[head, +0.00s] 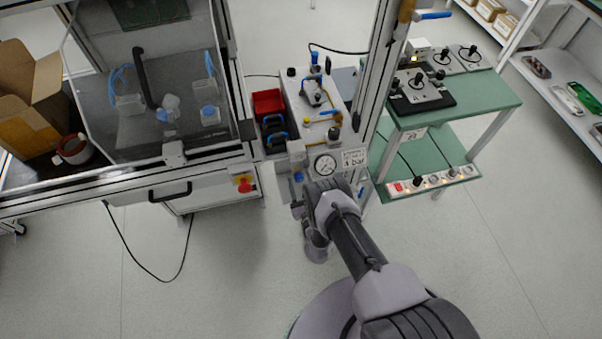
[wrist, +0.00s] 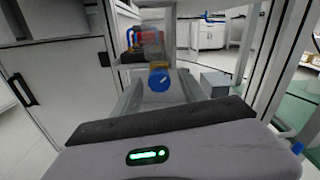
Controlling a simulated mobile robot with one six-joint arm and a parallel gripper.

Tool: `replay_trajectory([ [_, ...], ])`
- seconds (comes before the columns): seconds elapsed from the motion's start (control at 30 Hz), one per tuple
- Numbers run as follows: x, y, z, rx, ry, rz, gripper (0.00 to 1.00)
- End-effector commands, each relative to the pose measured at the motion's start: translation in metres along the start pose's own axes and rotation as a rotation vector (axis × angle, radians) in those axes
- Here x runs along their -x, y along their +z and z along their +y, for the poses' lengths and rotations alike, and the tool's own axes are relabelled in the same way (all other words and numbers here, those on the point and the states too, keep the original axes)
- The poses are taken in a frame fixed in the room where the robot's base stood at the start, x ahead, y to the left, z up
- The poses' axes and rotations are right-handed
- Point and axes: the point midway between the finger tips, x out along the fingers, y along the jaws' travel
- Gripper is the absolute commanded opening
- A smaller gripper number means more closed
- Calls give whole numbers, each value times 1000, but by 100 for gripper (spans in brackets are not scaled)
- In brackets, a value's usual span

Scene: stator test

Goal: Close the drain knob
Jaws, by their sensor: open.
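A round blue knob (wrist: 159,79) with a pale mark on its face sits near the middle of the wrist view. I take it for the drain knob. It also shows in the head view (head: 299,177), low on the front of the test rig, left of the pressure gauge (head: 325,165). My gripper (wrist: 160,86) is open, with grey fingers left and right of the knob. I cannot tell how far the fingertips are from it, or whether they touch. In the head view my wrist hides most of the gripper.
A sign reading 4 bar (head: 354,158) is right of the gauge. A metal post (head: 374,85) rises close to my arm. A cabinet with a red stop button (head: 244,188) stands left, a green two-level table (head: 480,97) right. The floor in front is clear.

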Motion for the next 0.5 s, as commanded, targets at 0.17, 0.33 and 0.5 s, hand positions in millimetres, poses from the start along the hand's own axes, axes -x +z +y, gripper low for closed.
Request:
replay_trajectory([
  [0.17, 0, 0, 0, 0, 0, 0, 50],
  [0.33, 0, 0, 0, 0, 0, 0, 23],
  [0.5, 0, 0, 0, 0, 0, 0, 0],
])
